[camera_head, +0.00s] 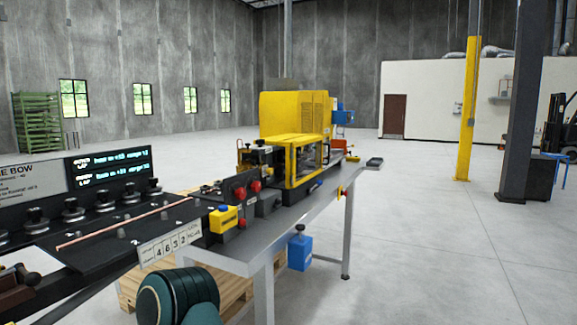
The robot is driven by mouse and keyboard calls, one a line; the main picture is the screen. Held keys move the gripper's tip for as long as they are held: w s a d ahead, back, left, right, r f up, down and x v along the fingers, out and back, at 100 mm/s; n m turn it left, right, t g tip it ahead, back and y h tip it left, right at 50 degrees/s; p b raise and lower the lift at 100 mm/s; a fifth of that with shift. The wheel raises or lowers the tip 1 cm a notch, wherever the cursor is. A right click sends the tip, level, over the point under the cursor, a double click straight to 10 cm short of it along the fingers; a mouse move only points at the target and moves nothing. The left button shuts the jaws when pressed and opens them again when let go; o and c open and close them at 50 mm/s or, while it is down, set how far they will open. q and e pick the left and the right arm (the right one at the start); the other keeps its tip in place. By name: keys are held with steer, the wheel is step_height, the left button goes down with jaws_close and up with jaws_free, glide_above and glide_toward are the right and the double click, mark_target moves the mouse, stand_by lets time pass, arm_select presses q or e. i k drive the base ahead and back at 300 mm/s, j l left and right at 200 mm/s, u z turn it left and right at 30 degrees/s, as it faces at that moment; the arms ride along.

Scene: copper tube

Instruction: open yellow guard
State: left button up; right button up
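The yellow guard (288,170) is a frame with see-through panels on the bench machine, in front of a taller yellow housing (285,114). Machine parts show dimly behind its panels. It looks lowered over the machine, but I cannot tell for sure whether it is shut. I cannot make out a handle on it. Neither of my grippers is in view.
A grey metal bench (262,236) carries the machine, with red knobs (239,193) and a yellow box (223,219). A copper tube (120,225) lies on the black panel at left. A wooden pallet (138,288) is below. Open floor (440,240) lies right.

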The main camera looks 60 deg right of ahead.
mark_target(301, 142)
steer(key=z, duration=2.15)
steer(key=i+l+z, duration=0.35)
steer(key=i, duration=0.15)
steer(key=i+z, duration=0.45)
steer(key=i, duration=0.9)
steer(key=i+l+u, duration=0.1)
steer(key=i, duration=1.4)
